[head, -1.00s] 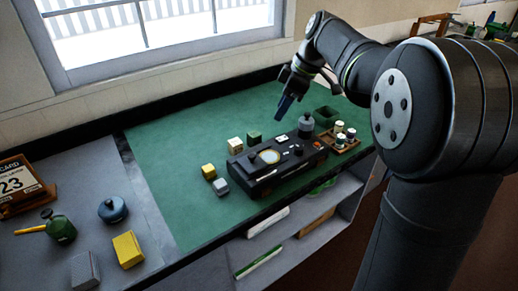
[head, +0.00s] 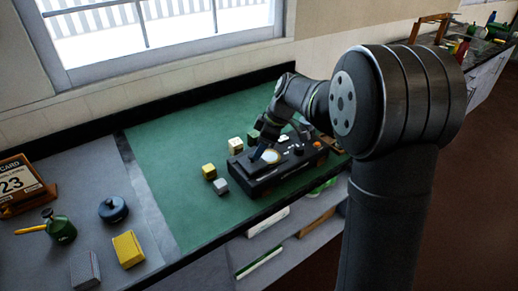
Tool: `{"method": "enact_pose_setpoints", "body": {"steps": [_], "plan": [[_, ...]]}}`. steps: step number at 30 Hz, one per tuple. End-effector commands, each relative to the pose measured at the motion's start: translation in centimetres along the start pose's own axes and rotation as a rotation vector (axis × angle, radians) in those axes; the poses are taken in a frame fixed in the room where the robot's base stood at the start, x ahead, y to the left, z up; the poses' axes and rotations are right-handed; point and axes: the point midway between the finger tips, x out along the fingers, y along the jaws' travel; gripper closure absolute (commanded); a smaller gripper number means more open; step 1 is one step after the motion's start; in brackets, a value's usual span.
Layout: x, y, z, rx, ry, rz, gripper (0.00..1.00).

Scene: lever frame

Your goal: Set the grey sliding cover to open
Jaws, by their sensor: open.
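The lever frame (head: 283,174), a long black box, stands on the green mat. A round pale dial (head: 271,156) shows in its top toward the left. A dark plate at the left end of the top may be the grey sliding cover, but it is too small and dark to be sure, and I cannot tell its position. My gripper (head: 256,152) is open and points down over the left part of the box, just left of the dial. Its fingers hide part of the top; I cannot tell whether they touch it.
A yellow block (head: 208,171) and a grey block (head: 221,186) stand left of the box. A cream block (head: 235,145) stands behind it. The green mat (head: 165,175) is clear at the left.

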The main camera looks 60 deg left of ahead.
Motion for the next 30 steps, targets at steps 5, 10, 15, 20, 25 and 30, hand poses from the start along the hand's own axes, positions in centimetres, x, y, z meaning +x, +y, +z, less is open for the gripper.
{"method": "enact_pose_setpoints", "body": {"steps": [5,10,15,20,25,30], "plan": [[1.0,0.0,0.0,0.000,0.000,0.001,0.55],[1.1,0.0,0.0,0.000,0.000,0.001,0.55],[1.1,0.0,0.0,0.000,0.000,0.001,0.71],[1.1,0.1,0.0,0.000,0.001,0.002,1.00],[1.1,-0.1,-0.2,0.000,0.001,0.003,1.00],[1.7,-1.6,-1.6,-0.003,0.002,0.002,1.00]]}}
